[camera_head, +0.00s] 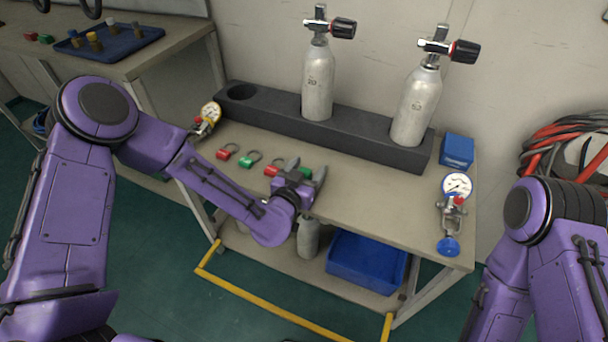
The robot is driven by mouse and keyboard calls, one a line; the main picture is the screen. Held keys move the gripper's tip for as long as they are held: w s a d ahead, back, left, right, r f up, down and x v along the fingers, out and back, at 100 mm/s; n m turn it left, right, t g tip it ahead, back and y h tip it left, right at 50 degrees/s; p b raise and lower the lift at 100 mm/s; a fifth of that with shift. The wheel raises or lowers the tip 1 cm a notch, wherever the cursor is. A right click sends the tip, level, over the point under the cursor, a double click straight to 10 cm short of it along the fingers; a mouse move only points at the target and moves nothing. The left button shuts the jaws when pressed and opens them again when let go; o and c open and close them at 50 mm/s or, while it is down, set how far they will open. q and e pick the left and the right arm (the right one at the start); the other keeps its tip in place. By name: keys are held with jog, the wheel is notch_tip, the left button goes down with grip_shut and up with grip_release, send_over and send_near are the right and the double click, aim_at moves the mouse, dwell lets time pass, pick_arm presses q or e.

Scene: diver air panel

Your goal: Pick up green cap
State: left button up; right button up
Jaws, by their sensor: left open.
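A green cap (304,172) lies on the workbench (375,195), partly hidden by my left gripper (306,168). My left gripper is open, with its fingers pointing away over the bench and the green cap showing between them. Whether the fingers touch it is hard to tell. A second green cap (245,161) with a grey loop lies to the left. A red cap (272,171) lies just left of my gripper, and another red cap (228,152) is farther left. My right arm enters at the lower right, its gripper out of frame.
A dark rack (270,113) holds two grey cylinders (318,80) (416,105) behind the caps. A blue bin (365,262) is on the lower shelf. A side table holds a blue tray (120,45).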

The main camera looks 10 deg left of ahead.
pick_arm(q)
jog(key=c, duration=1)
jog(key=shift+c, duration=0.2)
jog(key=shift+r, duration=0.15)
jog(key=shift+r, duration=0.35)
notch_tip(320, 180, up, 3)
jog(key=shift+f+p, duration=0.1)
jog(key=shift+p, duration=0.45)
jog(key=s+d+r+p, duration=0.1)
jog(key=s+r+p, duration=0.8)
jog(key=s, duration=0.5)
jog(key=shift+d+p, duration=0.2)
jog(key=shift+p, duration=0.6)
jog(key=shift+r, duration=0.15)
